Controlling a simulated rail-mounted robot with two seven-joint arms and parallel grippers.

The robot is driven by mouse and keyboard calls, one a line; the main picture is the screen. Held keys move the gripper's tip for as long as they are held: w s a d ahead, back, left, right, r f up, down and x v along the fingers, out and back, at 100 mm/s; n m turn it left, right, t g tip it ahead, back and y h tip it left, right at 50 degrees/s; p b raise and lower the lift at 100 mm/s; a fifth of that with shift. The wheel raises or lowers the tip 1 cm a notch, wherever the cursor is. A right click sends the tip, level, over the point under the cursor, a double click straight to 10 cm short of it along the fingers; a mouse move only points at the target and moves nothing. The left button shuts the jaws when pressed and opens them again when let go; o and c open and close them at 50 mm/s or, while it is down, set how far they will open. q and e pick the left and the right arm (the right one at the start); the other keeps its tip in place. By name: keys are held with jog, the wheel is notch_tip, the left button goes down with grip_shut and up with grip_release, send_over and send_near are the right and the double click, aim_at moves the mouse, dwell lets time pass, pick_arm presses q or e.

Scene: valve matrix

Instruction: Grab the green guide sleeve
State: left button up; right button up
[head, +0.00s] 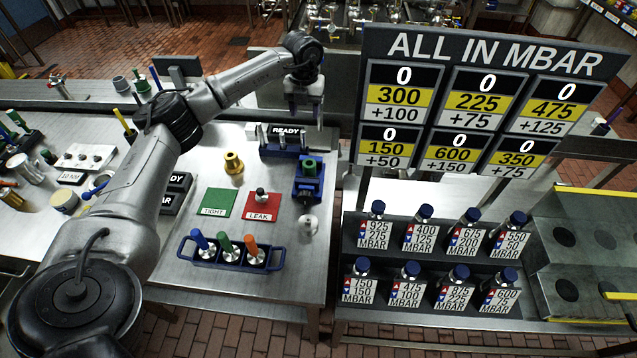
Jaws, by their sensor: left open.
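A green sleeve-like ring (309,166) sits upright in the top of a blue fixture (307,187) at the right side of the steel table. My left gripper (306,114) is above and behind it in the picture, pointing down. Its two fingers are apart, with nothing seen between them. It is close to the READY rack (289,139) and apart from the green ring. My right gripper is not in view.
A blue rack (231,262) with blue, green and orange handled tools stands at the front. A brass fitting (233,163), a green TIGHT mat (215,203) and a red LEAK mat (262,207) lie nearby. The large MBAR sign (488,60) rises to the right.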

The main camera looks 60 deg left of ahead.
pick_arm(q)
jog(key=b, duration=0.6)
send_over(309, 164)
jog(key=s+d, duration=0.1)
notch_tip(309, 164, down, 8)
notch_tip(309, 164, down, 9)
jog(key=b, duration=0.1)
jog(key=shift+d+f, duration=0.15)
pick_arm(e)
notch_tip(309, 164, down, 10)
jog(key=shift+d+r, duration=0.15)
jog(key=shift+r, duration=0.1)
pick_arm(q)
jog(key=shift+w+f+b, duration=0.15)
jog(key=shift+f+b, duration=0.3)
jog(key=shift+f, duration=2.15)
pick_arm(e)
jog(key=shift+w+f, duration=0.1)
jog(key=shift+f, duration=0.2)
pick_arm(q)
jog(key=shift+c, duration=0.2)
jog(key=shift+r, duration=0.1)
jog(key=c, duration=0.6)
